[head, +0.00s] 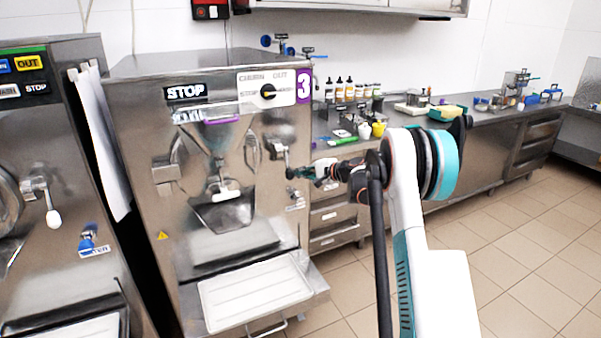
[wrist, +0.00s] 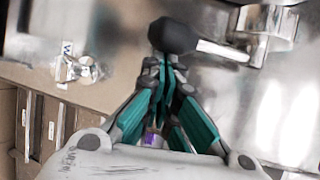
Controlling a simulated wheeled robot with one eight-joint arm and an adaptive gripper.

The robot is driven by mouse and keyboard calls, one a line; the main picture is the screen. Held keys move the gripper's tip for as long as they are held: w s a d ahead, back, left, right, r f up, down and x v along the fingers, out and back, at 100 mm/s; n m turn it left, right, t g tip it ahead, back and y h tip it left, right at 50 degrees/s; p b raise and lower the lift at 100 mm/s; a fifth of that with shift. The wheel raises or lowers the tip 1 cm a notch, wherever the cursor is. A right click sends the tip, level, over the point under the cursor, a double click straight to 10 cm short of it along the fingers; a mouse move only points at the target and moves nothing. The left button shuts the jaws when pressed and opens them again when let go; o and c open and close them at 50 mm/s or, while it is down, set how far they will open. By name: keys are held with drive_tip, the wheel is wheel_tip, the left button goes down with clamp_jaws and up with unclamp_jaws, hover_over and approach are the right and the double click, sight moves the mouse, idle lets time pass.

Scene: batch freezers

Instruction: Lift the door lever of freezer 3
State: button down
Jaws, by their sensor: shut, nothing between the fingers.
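Freezer 3 (head: 140,130) is a steel machine with a purple "3" label. Its door lever (head: 287,153) is at the right of the door front, and its lower end is hard to make out behind my gripper. In the wrist view the lever (wrist: 219,49) is a light metal rod with a black knob (wrist: 175,36), running from a metal mount at the upper right. My gripper (head: 294,173) has teal fingers and is shut and empty. In the wrist view its fingertips (wrist: 165,62) are close to the knob, overlapping its lower edge; contact cannot be told.
A small tap (wrist: 76,68) is on the freezer front, left of the fingers in the wrist view. A white drip tray (head: 255,295) sticks out below. Another freezer (head: 50,130) stands at the left. A counter (head: 470,125) with bottles and tools runs behind; the tiled floor at right is clear.

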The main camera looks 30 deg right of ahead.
drive_tip(key=shift+s+r+g+p, duration=0.35)
drive_tip(key=shift+s+g+p, duration=0.15)
drive_tip(key=shift+g+p, duration=0.15)
drive_tip(key=s+r+m+g+h+p, duration=0.1)
drive_tip(key=s+r+m+g+p, duration=0.2)
drive_tip(key=r+g+p, duration=0.6)
drive_tip(key=s+r+p, duration=0.1)
drive_tip(key=p, duration=0.3)
drive_tip(key=shift+s, duration=0.15)
idle(0.4)
drive_tip(key=shift+a+r+g, duration=0.1)
drive_tip(key=shift+g, duration=0.15)
drive_tip(key=shift+w+f+p, duration=0.3)
drive_tip(key=shift+w+p, duration=0.05)
drive_tip(key=shift+w, duration=0.4)
